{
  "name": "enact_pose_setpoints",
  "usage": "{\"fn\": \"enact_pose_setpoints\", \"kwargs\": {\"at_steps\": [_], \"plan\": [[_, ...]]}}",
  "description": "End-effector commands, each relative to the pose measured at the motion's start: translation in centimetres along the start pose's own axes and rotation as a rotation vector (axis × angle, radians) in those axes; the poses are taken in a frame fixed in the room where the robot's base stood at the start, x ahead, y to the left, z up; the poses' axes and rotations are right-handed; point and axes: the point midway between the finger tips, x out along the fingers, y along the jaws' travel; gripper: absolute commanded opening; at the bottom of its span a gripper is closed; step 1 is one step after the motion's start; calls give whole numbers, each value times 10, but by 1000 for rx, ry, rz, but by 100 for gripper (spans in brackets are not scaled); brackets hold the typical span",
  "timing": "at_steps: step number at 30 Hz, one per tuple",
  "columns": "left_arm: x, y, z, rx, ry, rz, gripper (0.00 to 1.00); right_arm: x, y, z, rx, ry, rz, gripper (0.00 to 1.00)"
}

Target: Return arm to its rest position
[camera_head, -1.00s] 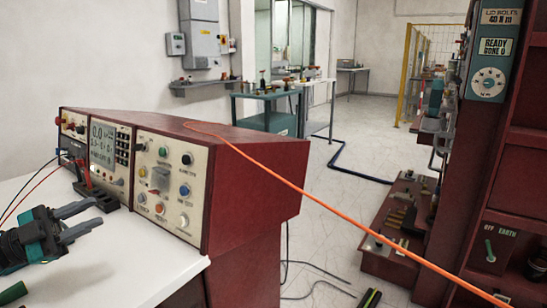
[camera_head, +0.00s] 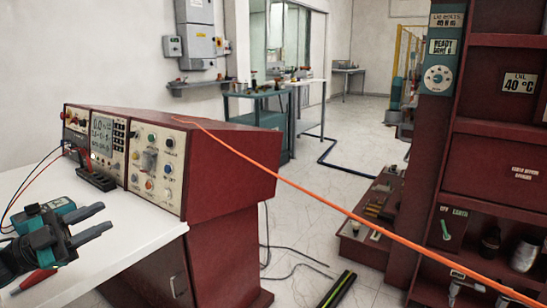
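My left gripper (camera_head: 106,217) is over the white bench top at the lower left of the head view. Its two grey fingers point right and stand apart, with nothing between them. My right gripper is not in the head view. The red control console (camera_head: 231,150) stands at the back of the bench, with a lit display, knobs and coloured buttons. The gripper is in front of the console and apart from it.
The white bench top (camera_head: 130,222) is mostly clear. A red-handled item (camera_head: 36,283) lies beside the gripper. An orange cable (camera_head: 330,207) stretches from the console to the lower right. A dark red cabinet (camera_head: 490,160) stands at right. A black-and-green bar (camera_head: 338,290) shows at the bottom.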

Motion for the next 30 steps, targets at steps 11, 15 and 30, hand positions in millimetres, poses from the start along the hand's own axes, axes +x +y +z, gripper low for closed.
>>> {"fn": "enact_pose_setpoints", "kwargs": {"at_steps": [11, 15, 30], "plan": [[61, 185, 59, -301, -282, -270, 33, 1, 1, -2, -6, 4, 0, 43], [61, 259, 59, -449, -487, -361, 33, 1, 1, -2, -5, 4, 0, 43], [9, 395, -12, -842, -1096, -402, 33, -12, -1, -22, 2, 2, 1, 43]]}}
